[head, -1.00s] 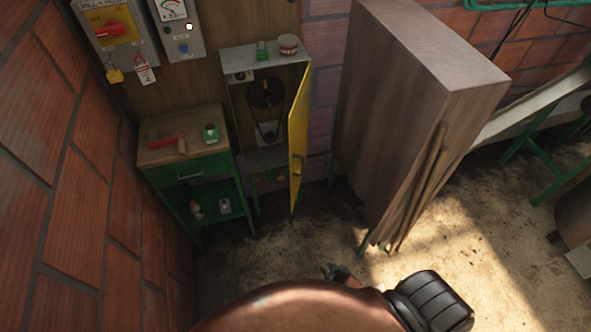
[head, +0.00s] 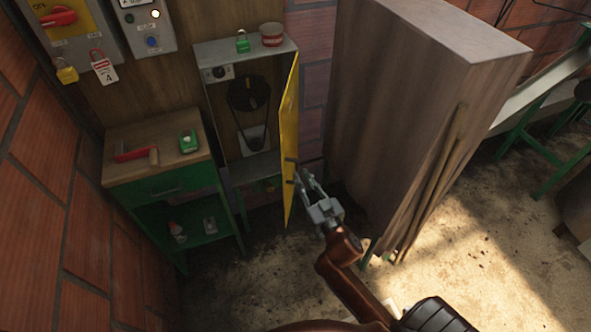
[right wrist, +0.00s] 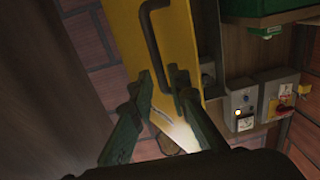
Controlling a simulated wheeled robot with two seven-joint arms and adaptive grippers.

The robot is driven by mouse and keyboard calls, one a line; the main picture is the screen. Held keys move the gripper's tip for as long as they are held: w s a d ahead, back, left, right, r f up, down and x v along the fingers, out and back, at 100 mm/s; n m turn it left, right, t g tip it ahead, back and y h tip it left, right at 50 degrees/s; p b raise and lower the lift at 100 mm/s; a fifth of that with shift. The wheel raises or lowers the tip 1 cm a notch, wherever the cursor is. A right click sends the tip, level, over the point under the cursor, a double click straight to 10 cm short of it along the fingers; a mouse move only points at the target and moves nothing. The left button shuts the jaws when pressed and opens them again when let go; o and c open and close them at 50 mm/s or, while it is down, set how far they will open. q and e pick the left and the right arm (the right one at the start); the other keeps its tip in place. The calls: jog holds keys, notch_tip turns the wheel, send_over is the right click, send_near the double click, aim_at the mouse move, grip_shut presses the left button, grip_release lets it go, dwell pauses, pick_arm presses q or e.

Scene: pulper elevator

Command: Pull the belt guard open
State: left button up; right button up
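The yellow belt guard (head: 289,130) is a tall door on the right side of a grey cabinet (head: 207,75). It stands swung open, nearly edge-on in the head view. Inside are a dark pulley and belt (head: 248,95). My right gripper (head: 304,178) is at the guard's lower outer side, by its handle. In the right wrist view, the dark bar handle (right wrist: 150,40) on the yellow guard (right wrist: 178,35) runs down towards the spread fingers of my right gripper (right wrist: 162,75). Its lower end is near the right finger; I cannot tell whether they touch. My left gripper is not in view.
A tall brown cabinet (head: 400,110) stands close to the right of the guard. A green-framed bench (head: 165,185) stands left, with a red-headed tool (head: 135,155) on top. Switch boxes (head: 145,25) hang above. A green padlock (head: 242,42) and a cup (head: 271,35) sit on the cabinet.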

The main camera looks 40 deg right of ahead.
aim_at(297, 170)
jog(key=shift+w+d+f+b, duration=0.1)
jog(key=shift+w+d+b, duration=0.15)
jog(key=shift+w, duration=0.95)
jog(key=shift+w+d+b, duration=0.1)
jog(key=shift+w+d, duration=0.1)
jog(key=shift+w, duration=0.95)
grip_shut()
